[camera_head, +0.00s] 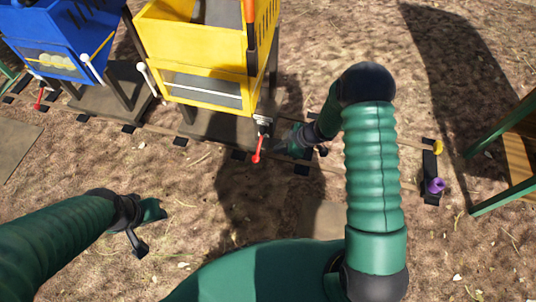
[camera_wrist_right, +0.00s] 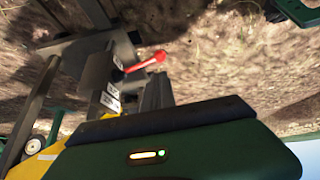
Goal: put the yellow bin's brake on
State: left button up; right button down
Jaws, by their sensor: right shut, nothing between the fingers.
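The yellow bin (camera_head: 200,40) stands at the top centre of the head view. A red brake lever (camera_head: 257,150) hangs from a metal fitting at its lower right corner, tilted slightly. In the right wrist view the red lever (camera_wrist_right: 146,63) sticks out from a dark bracket, just beyond my gripper. My right gripper (camera_head: 296,142) is shut and empty, just right of the lever in the head view. I cannot tell whether it touches the lever. My left gripper (camera_head: 146,226) is open and empty over the ground at lower left, away from the bin.
A blue bin (camera_head: 55,50) with its own red lever (camera_head: 39,98) stands left of the yellow one. A low rail with dark blocks (camera_head: 302,170) runs along the ground. A purple piece (camera_head: 435,186) and a green-framed wooden structure (camera_head: 515,150) are at right. The foreground ground is mostly clear.

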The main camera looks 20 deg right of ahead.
aim_at(258, 158)
jog(key=b+x, duration=0.6)
jog(key=x, duration=0.6)
jog(key=shift+s+f+b, duration=0.1)
jog(key=shift+f+b, duration=0.05)
jog(key=shift+b, duration=0.2)
jog(key=shift+w+a+f, duration=0.25)
jog(key=shift+f, duration=0.05)
jog(key=shift+f+p, duration=0.9)
jog(key=shift+p, duration=0.2)
jog(key=shift+r, duration=0.1)
